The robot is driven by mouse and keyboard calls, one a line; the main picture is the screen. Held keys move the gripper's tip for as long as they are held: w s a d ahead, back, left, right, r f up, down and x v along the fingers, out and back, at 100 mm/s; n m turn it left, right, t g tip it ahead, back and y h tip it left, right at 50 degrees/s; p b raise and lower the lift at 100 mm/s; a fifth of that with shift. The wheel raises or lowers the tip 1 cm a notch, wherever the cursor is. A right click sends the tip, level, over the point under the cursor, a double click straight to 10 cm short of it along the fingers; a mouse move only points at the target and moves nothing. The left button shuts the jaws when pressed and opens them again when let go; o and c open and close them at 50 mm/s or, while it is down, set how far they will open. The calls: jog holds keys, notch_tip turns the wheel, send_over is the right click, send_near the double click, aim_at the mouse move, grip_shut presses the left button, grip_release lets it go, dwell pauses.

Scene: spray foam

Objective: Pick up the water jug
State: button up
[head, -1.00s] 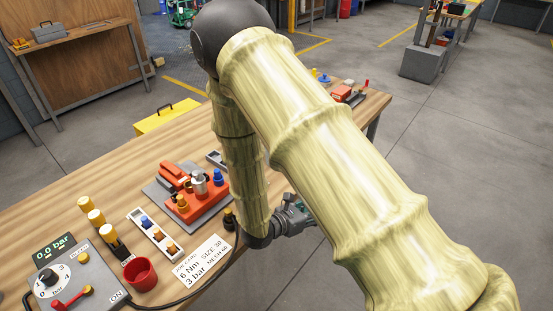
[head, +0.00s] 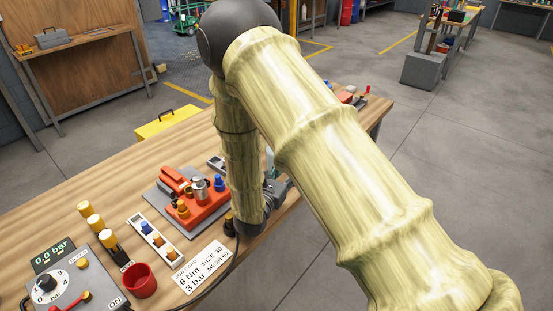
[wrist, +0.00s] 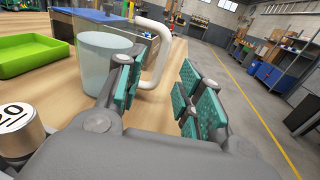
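The water jug (wrist: 98,62) is a pale, translucent vessel standing upright on the wooden table in the wrist view. Its white loop handle (wrist: 158,60) sticks out to the right. My gripper (wrist: 165,88) is open, with teal pads on both fingers. The left finger overlaps the jug's right side in the picture, and the handle shows between the two fingers, towards the left one. I cannot tell whether any pad touches it. In the head view my gripper (head: 278,190) is at the table's right edge, and my arm hides most of the jug's area.
A green tray (wrist: 30,57) is left of the jug, and a weight-like cylinder marked 20 (wrist: 18,130) is near. The table (head: 60,205) also holds an orange fixture (head: 195,205), a red cup (head: 140,280) and a gauge box (head: 75,285). Open floor lies to the right.

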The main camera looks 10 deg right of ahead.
jog(key=shift+x, duration=2.85)
jog(key=shift+c, duration=0.4)
grip_shut()
